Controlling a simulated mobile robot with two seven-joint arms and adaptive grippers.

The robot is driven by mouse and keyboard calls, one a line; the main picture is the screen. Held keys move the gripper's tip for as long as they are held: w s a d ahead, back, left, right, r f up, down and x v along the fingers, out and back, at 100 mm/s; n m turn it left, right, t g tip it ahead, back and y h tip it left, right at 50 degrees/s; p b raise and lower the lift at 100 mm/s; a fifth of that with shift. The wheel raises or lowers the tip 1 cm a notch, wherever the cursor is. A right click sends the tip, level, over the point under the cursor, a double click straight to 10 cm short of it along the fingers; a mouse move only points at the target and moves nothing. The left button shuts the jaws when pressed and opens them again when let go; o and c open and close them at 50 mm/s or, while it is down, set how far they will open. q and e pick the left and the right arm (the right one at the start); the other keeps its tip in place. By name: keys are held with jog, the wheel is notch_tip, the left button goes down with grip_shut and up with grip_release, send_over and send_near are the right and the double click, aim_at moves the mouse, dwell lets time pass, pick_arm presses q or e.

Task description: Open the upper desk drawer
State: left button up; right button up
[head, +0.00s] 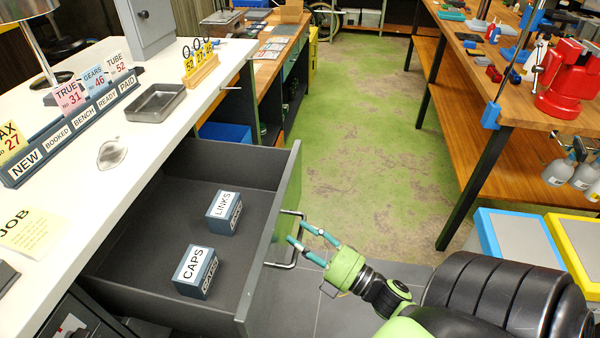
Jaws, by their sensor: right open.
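The upper desk drawer (150,228) is dark grey and stands pulled out from under the white desk top (100,185). Its inside is open to view, and two small boxes sit in it: one labelled LINKS (223,212) and one labelled CAPS (195,271). A metal bar handle (293,262) is on the outer face of its front panel. My right gripper (297,233) is open, its teal fingertips at the handle; I cannot tell whether they touch it. My left gripper is out of view.
A metal tray (156,103) and a row of labelled cards (75,125) are on the desk. A wooden workbench with a red vise (567,80) stands at the right. Blue and yellow-rimmed bins (520,240) are at the lower right. The green floor (375,130) between is clear.

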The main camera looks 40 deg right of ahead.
jog(key=v, duration=1.1)
jog(key=shift+s, duration=0.2)
